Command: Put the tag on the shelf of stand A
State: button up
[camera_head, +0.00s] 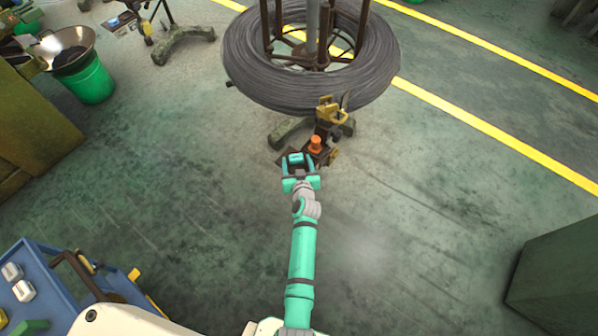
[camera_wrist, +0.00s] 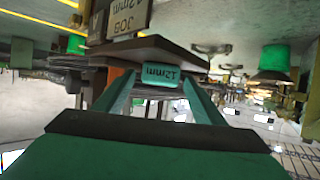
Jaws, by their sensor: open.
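A small teal tag (camera_head: 296,158) marked "12mm" is at the dark shelf of the stand below the wire coil. A plate (camera_wrist: 128,18) reading "JOB 12mm" is on the shelf's other side. My gripper (camera_head: 300,168) is open, its two fingers (camera_wrist: 158,92) on either side of the tag with a gap visible at the right. I cannot read a stand letter.
An orange knob (camera_head: 315,145) and a yellow bracket (camera_head: 328,110) stand just beyond the shelf, under the large wire coil (camera_head: 250,75). A blue cart (camera_head: 50,270) is at lower left and a green cabinet (camera_head: 560,275) at right. The floor between is clear.

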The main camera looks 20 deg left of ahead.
jog(key=s+d+r+m+h, duration=0.15)
jog(key=s+d, duration=0.35)
jog(key=s, duration=0.5)
jog(key=s+d+r+m+t+h, duration=0.1)
jog(key=s+d+r, duration=0.3)
jog(key=s, duration=0.5)
jog(key=s+d+r+m+h, duration=0.1)
jog(key=s+d+r, duration=0.1)
jog(key=s+d, duration=0.6)
jog(key=s+d+r+m+t+h, duration=0.1)
jog(key=s+r+t+h, duration=0.1)
jog(key=s+r, duration=1.3)
jog(key=shift+s+d+r, duration=0.25)
jog(key=shift+s+r, duration=0.15)
jog(key=shift+s, duration=0.5)
jog(key=shift+m, duration=0.25)
